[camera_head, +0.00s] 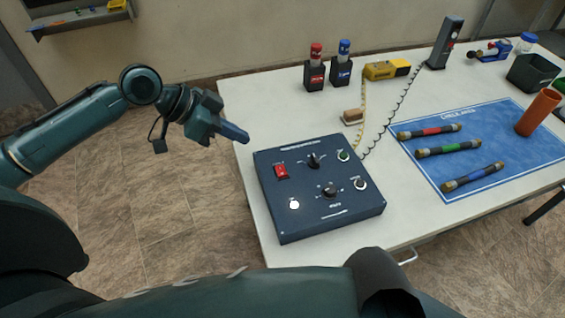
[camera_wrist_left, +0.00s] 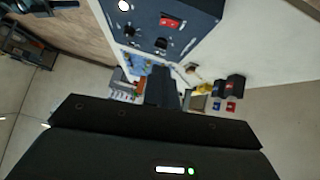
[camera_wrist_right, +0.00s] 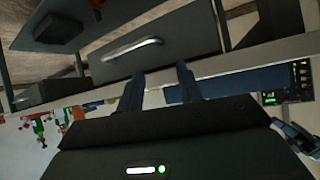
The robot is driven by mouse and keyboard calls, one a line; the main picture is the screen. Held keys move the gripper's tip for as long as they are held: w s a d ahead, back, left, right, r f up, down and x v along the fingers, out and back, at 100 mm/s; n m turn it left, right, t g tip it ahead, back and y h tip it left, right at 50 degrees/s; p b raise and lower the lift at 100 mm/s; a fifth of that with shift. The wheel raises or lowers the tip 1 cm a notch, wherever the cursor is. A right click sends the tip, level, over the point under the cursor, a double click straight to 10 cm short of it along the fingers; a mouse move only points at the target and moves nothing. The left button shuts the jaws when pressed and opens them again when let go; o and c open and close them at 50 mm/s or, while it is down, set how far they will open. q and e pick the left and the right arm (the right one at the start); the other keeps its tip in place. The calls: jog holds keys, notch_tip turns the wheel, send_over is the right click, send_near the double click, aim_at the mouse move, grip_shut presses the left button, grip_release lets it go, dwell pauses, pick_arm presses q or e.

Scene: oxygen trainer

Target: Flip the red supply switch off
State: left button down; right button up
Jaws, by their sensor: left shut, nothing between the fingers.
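The red supply switch (camera_head: 281,171) sits at the upper left of the dark blue control box (camera_head: 316,221) on the white table. It also shows in the left wrist view (camera_wrist_left: 171,21), near the top. I cannot tell its on or off position. My left gripper (camera_head: 243,137) is shut and empty, above the table's left edge, up and left of the box and apart from the switch. Its closed fingers show in the left wrist view (camera_wrist_left: 162,85). My right gripper (camera_wrist_right: 160,85) shows in the right wrist view with its fingers apart and nothing between them, near a drawer handle (camera_wrist_right: 132,48).
The box also has black knobs (camera_head: 314,160), a green button (camera_head: 343,156) and a white button (camera_head: 294,205). Behind it are a wooden block (camera_head: 352,116), a coiled cord (camera_head: 392,117) and red and blue bottles (camera_head: 316,76). A blue mat (camera_head: 420,177) with cylinders lies right.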

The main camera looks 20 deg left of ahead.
jog(key=shift+s+a+f, duration=0.1)
jog(key=shift+s, duration=0.15)
pick_arm(q)
jog(key=p, duration=0.1)
send_over(286, 172)
jog(key=a, duration=0.3)
jog(key=f, duration=0.4)
jog(key=s+f, duration=0.1)
jog(key=f, duration=0.1)
jog(key=shift+f, duration=0.35)
notch_tip(286, 172, down, 3)
jog(key=shift+d+r, duration=0.15)
jog(key=shift+s+f+p, duration=0.15)
jog(key=shift+f+p, duration=0.2)
jog(key=shift+f, duration=0.4)
pick_arm(e)
jog(key=shift+w+d+r, duration=0.1)
jog(key=shift+d+r, duration=0.1)
jog(key=shift+d, duration=0.25)
